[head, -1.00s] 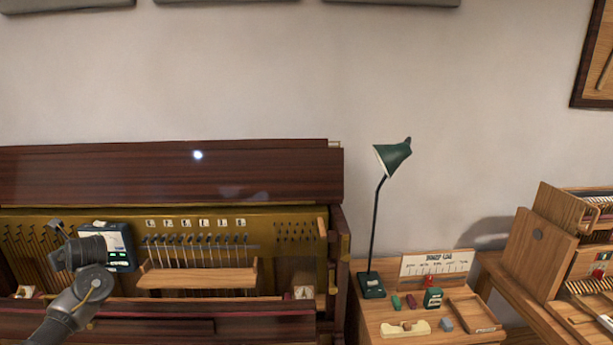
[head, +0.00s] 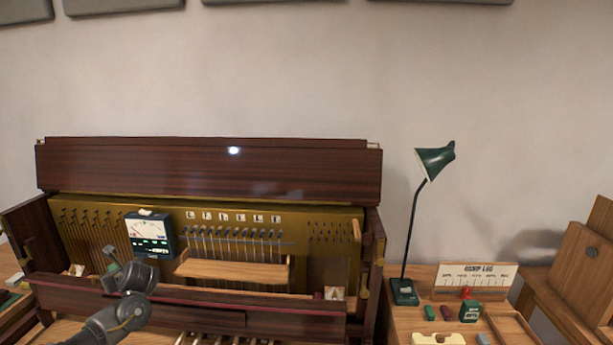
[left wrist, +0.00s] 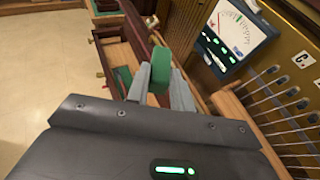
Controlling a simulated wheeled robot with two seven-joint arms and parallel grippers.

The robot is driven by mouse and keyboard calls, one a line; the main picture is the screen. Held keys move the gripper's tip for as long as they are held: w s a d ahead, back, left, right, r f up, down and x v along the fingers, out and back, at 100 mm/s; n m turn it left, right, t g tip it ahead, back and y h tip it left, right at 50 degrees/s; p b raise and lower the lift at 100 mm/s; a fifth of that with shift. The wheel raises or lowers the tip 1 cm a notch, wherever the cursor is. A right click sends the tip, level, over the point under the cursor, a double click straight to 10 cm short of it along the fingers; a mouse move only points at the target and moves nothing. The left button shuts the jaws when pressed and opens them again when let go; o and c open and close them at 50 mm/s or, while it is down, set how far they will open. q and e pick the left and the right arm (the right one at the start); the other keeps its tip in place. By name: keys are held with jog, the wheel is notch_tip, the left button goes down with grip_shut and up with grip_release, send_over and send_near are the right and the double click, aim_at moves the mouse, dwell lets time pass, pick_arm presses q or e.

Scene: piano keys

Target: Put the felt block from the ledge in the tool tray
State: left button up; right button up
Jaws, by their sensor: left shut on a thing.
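The green felt block (left wrist: 161,62) is between the two grey fingers of my left gripper (left wrist: 160,84), which is shut on it in the left wrist view. The block's upper part sticks out past the fingertips. In the head view my left gripper (head: 111,259) is at the lower left, in front of the open piano and left of the meter. The block is small and hard to make out there. A shallow wooden tray (head: 513,328) lies on the side table at the lower right, far from the gripper and partly cut off. My right gripper is not in view.
The meter (head: 150,237) and a wooden rail (head: 233,272) stand in the piano, close to my arm. A green lamp (head: 404,290), green box (head: 469,311), small green block (head: 430,313) and cream piece (head: 438,339) are on the side table.

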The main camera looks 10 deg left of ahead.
pick_arm(q)
jog(key=w+d+r+m+t+h, duration=0.2)
jog(key=d+r, duration=0.1)
jog(key=d, duration=0.6)
jog(key=w+d+r+m+t+h, duration=0.1)
jog(key=w+d+r+m+t, duration=0.15)
jog(key=d, duration=0.65)
jog(key=w+d+r+m+t+h, duration=0.1)
jog(key=d+r+m+t+h, duration=0.15)
jog(key=d, duration=0.65)
jog(key=s+d+r+m+t+h, duration=0.1)
jog(key=s+d+r+m+h, duration=0.15)
jog(key=d, duration=0.45)
jog(key=s+d+r+m+h, duration=0.2)
jog(key=d+r, duration=0.1)
jog(key=d, duration=0.4)
jog(key=s+d+r+m+t+h, duration=0.1)
jog(key=s+d+r+m+h, duration=0.15)
jog(key=d, duration=0.45)
notch_tip(320, 180, down, 14)
jog(key=b, duration=1.4)
jog(key=shift+s+a, duration=0.15)
jog(key=shift+s, duration=0.05)
